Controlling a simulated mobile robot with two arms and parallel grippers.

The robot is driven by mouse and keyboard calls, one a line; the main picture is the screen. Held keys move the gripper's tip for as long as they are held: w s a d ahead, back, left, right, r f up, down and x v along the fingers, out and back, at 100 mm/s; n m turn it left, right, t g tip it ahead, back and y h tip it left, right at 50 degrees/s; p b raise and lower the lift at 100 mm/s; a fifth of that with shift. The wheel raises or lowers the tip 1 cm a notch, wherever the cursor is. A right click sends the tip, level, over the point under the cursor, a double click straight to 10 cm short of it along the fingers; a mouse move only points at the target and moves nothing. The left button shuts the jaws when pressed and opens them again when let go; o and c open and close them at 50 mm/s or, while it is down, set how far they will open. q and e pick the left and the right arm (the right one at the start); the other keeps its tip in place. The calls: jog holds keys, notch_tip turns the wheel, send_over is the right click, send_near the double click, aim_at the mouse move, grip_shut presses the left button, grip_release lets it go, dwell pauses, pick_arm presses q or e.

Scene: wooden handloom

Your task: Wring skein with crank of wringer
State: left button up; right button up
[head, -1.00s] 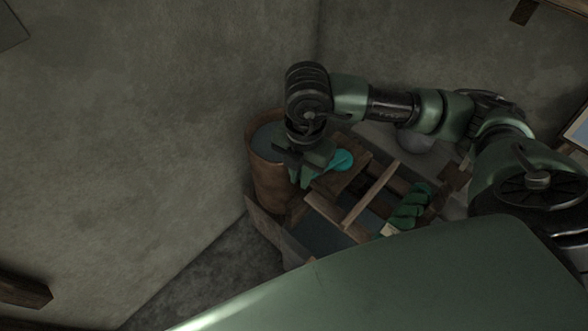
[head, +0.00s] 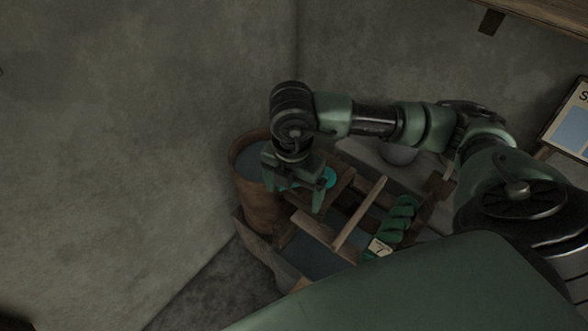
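My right gripper (head: 293,196) points down over the left end of a wooden frame (head: 340,230). Its two fingers are spread apart. Behind and between them shows a bright teal piece (head: 329,177), partly hidden; I cannot tell whether it is yarn or a part of the wringer. A dark green twisted skein (head: 401,218) lies at the right side of the frame, with a pale tag (head: 380,247) at its lower end. I cannot make out the crank clearly; the gripper may cover it. My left gripper is not in view.
A brown round tub (head: 257,207) with a grey-blue inside stands left of the gripper, close to the wall. A grey round vessel (head: 398,154) is behind the frame. A framed sign (head: 570,125) is at the right. Bare walls enclose the corner.

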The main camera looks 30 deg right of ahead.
jog(key=shift+r, duration=0.1)
notch_tip(320, 180, up, 8)
jog(key=p, duration=0.5)
jog(key=shift+p, duration=0.3)
jog(key=shift+a, duration=0.15)
